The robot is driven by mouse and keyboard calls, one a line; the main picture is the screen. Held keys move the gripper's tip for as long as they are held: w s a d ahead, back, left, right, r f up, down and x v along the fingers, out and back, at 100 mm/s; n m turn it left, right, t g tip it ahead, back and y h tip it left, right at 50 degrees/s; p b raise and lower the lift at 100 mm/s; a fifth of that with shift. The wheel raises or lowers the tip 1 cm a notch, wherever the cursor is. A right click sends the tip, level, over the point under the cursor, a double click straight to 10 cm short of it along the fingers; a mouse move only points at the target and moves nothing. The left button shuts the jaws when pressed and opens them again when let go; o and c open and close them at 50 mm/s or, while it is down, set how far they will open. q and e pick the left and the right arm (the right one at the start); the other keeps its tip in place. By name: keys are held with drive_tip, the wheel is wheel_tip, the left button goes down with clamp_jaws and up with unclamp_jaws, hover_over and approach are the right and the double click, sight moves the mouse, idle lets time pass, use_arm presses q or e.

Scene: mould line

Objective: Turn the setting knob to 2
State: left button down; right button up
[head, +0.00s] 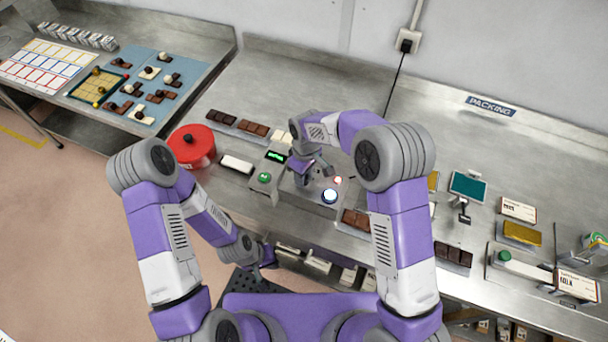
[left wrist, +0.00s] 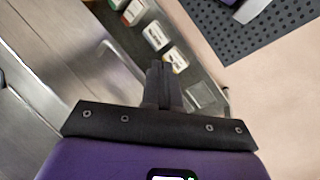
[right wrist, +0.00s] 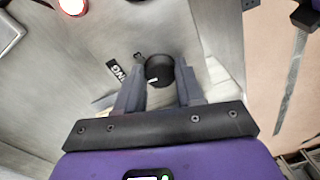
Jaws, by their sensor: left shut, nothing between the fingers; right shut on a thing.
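The setting knob (right wrist: 159,69) is a black round knob with a small white mark on its rim, on a grey metal panel in the right wrist view. A black label (right wrist: 117,71) ending in "NG" lies beside it, partly hidden. My right gripper (right wrist: 161,82) is shut on the knob, one finger on each side. In the head view my right gripper (head: 304,178) is over the machine's panel and hides the knob; the setting numbers cannot be read. My left gripper (left wrist: 163,88) is shut and empty, low in front of the bench's front edge.
A red pot (head: 191,147) stands to the left. Chocolate trays (head: 237,124) lie around. The bench behind is clear.

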drive_tip(key=shift+n, duration=0.3)
idle(0.4)
drive_tip(key=o, duration=1)
drive_tip(key=shift+o, duration=0.2)
drive_tip(key=shift+r, duration=0.1)
wheel_tip(320, 180, up, 7)
drive_tip(key=shift+w+d+r, duration=0.1)
drive_tip(key=shift+w+r, duration=0.05)
drive_tip(key=shift+r, duration=0.05)
